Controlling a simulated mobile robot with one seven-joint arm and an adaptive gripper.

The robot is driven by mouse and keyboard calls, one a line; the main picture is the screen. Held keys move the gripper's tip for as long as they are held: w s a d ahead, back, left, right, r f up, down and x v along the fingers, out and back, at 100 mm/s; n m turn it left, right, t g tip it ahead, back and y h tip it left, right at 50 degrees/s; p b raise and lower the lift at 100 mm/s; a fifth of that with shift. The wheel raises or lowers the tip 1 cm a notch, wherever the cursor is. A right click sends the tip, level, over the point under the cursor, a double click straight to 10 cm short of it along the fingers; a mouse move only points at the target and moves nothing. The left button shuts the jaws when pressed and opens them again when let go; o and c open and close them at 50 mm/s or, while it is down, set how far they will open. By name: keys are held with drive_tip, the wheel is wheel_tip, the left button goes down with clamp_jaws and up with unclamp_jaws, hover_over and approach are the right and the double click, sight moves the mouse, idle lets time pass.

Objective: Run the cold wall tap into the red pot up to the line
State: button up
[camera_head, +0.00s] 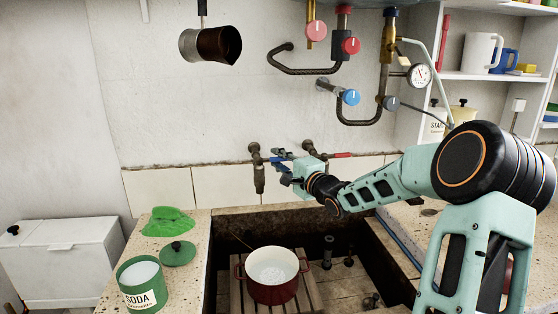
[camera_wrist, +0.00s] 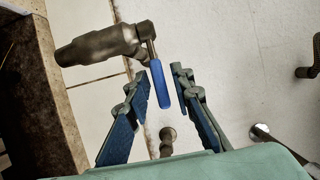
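The red pot (camera_head: 272,290) stands upright on a wooden slatted rack in the trough. Its pale inside shows a glossy patch; I cannot tell the water level or see a line. The brass wall tap (camera_head: 259,177) points down above the trough, with no visible stream. Its body (camera_wrist: 100,46) and blue lever (camera_wrist: 157,85) show in the wrist view. My gripper (camera_head: 285,174) is at the tap, right of its spout. In the wrist view my gripper (camera_wrist: 161,82) is open, and the lever lies between its fingertips with gaps beside it.
A second wall tap with a red lever (camera_head: 340,155) is just right of my gripper. Pipes with red and blue knobs (camera_head: 350,97) hang above. A soda tin (camera_head: 138,288) and green cloth (camera_head: 168,221) sit on the left ledge.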

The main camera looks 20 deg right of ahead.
clamp_jaws()
drive_tip(key=shift+s+a+f+m+h+b, duration=0.1)
drive_tip(key=shift+s+m+h+b, duration=0.2)
drive_tip(key=shift+h+b, duration=0.3)
drive_tip(key=shift+s+a+m+h+b, duration=0.1)
drive_tip(key=shift+s+m+h+b, duration=0.05)
drive_tip(key=shift+m+h+b, duration=0.35)
drive_tip(key=shift+s+m+t+h+b, duration=0.15)
drive_tip(key=shift+m+t+h+b, duration=0.15)
drive_tip(key=shift+h+b, duration=0.25)
drive_tip(key=shift+h, duration=0.25)
drive_tip(key=shift+o, duration=1.4)
unclamp_jaws()
